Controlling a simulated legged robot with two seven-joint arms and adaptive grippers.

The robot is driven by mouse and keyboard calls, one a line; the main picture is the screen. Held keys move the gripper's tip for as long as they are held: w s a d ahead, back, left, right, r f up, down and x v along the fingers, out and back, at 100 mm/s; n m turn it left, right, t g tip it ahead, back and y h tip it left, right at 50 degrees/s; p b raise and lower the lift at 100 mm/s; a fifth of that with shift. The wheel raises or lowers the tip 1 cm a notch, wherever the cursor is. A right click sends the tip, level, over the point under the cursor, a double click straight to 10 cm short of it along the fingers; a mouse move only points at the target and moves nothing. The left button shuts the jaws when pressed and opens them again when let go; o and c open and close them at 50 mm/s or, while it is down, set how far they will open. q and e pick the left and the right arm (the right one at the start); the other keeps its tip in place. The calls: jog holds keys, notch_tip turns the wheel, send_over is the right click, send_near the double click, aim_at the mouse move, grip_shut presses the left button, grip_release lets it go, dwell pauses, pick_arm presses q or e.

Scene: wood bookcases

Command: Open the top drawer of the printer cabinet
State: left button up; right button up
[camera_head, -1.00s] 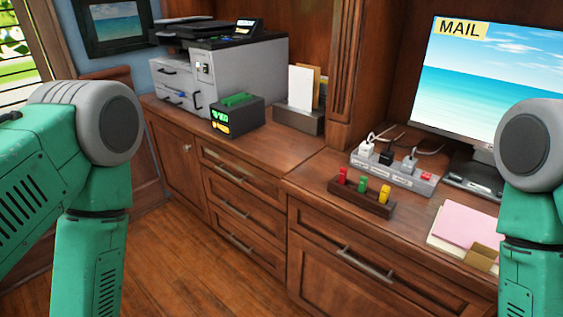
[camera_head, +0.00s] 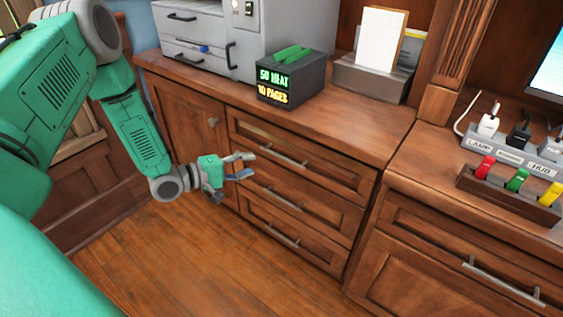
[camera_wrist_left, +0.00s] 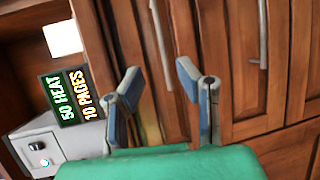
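The printer cabinet (camera_head: 172,125) is brown wood with a door at left and a stack of three drawers. Its top drawer (camera_head: 335,175) appears shut and has a metal bar handle (camera_head: 277,153). My left gripper (camera_head: 248,166) is open and empty, in front of the drawers at the left end of that handle. In the left wrist view, the gripper's fingers (camera_wrist_left: 158,83) are spread, with a bar handle (camera_wrist_left: 160,45) beyond and between the tips. They look apart from it. My right gripper is not in view.
The middle drawer (camera_head: 325,217) and bottom drawer (camera_head: 310,250) lie below. On top stand a grey printer (camera_head: 235,45), a dark box with lit text (camera_head: 300,80) and a paper holder (camera_head: 372,80). Another drawer unit (camera_head: 440,240) adjoins at right. The floor (camera_head: 165,270) in front is clear.

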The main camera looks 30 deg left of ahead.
aim_at(281, 156)
pick_arm(q)
jog(key=b+x, duration=0.1)
jog(key=x, duration=0.5)
jog(key=shift+s+d+b, duration=0.15)
jog(key=shift+d+b, duration=0.1)
jog(key=shift+b, duration=0.1)
jog(key=w, duration=0.1)
jog(key=w+f+b, duration=0.1)
jog(key=w, duration=0.1)
jog(key=shift+w+d+f, duration=0.15)
jog(key=shift+w+f, duration=0.05)
jog(key=shift+w, duration=0.1)
jog(key=shift+w+f, duration=0.1)
jog(key=shift+w, duration=0.25)
jog(key=shift+w+d+b, duration=0.3)
jog(key=shift+w+d, duration=0.05)
jog(key=shift+d, duration=0.15)
jog(key=shift+d+r, duration=0.3)
jog(key=shift+d, duration=0.15)
grip_shut()
jog(key=shift+a+f, duration=0.15)
jog(key=shift+a, duration=0.2)
jog(key=shift+s+a, duration=0.1)
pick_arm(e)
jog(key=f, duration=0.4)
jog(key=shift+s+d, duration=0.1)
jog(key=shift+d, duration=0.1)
